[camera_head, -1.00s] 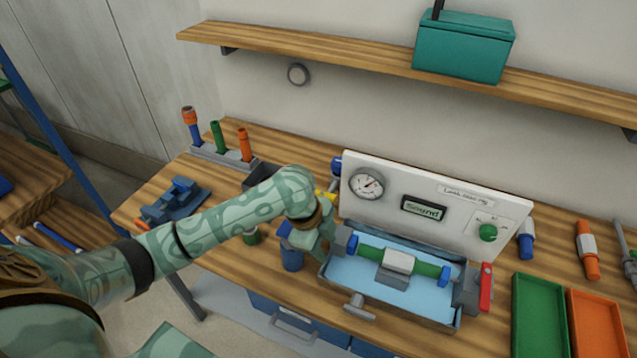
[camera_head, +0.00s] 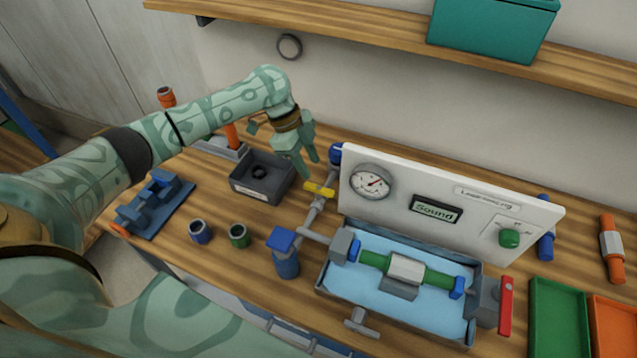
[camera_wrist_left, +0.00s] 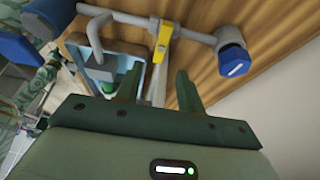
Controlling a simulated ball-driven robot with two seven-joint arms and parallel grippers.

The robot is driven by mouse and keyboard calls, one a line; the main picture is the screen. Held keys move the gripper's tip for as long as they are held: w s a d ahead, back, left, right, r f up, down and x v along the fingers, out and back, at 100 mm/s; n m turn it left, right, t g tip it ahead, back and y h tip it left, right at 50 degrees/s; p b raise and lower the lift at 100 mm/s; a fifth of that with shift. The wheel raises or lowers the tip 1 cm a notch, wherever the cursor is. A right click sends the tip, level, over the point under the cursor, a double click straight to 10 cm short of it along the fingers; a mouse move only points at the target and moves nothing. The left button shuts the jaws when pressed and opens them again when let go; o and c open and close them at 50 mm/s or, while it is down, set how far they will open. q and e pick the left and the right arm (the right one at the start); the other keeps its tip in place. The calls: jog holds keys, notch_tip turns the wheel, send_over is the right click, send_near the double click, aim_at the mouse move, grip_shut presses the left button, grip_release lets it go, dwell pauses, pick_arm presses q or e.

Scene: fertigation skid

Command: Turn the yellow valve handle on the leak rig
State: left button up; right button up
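The yellow valve handle (camera_head: 319,189) sits on the grey pipe at the left end of the leak rig (camera_head: 455,205). In the head view it lies across that pipe. It also shows in the left wrist view (camera_wrist_left: 163,42), ahead of the fingers. My left gripper (camera_head: 307,165) is just above and behind the handle, with its fingers pointing down. In the left wrist view its two fingers (camera_wrist_left: 160,80) are spread apart with nothing between them, and I see no contact with the handle. My right gripper is not in view.
The rig has a gauge (camera_head: 371,183), a display reading "Sound" (camera_head: 436,209), a water tray (camera_head: 390,318) and a red lever (camera_head: 506,305). A blue-capped post (camera_head: 285,255) stands left of the tray. A dark box (camera_head: 262,178) is close left of the gripper. The shelf (camera_head: 330,28) is above.

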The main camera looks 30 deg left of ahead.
aim_at(318, 188)
pick_arm(q)
jog(key=x, duration=0.4)
jog(key=shift+a+f+b, duration=0.3)
jog(key=shift+a+b, duration=0.05)
jog(key=shift+x, duration=1)
jog(key=shift+d+f, duration=0.1)
jog(key=shift+f, duration=0.15)
jog(key=shift+d+f, duration=0.1)
jog(key=shift+d, duration=0.05)
grip_shut()
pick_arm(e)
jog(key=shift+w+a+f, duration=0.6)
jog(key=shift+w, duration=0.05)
